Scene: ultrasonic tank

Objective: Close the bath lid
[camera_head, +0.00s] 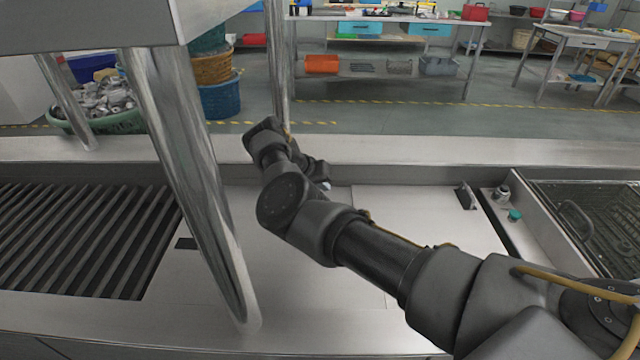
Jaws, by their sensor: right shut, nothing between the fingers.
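A flat steel panel (425,210), which looks like the bath lid, lies level in the steel counter right of centre. A small dark upright piece (465,195) stands near its right end, with a narrow dark gap (493,222) beyond. My right arm crosses over the panel's near left part and hides some of it. My right gripper (320,178) is shut and empty beyond the arm's bend, left of the panel. It is apart from the dark upright piece. Its fingertips are small and partly hidden. My left gripper is not in view.
Steel posts (190,180) rise at the left under an overhead grey panel (90,25). A slatted section (80,235) lies left. A green knob (514,215) and a mesh-bottomed basin (600,210) are at the right. Workbenches stand behind.

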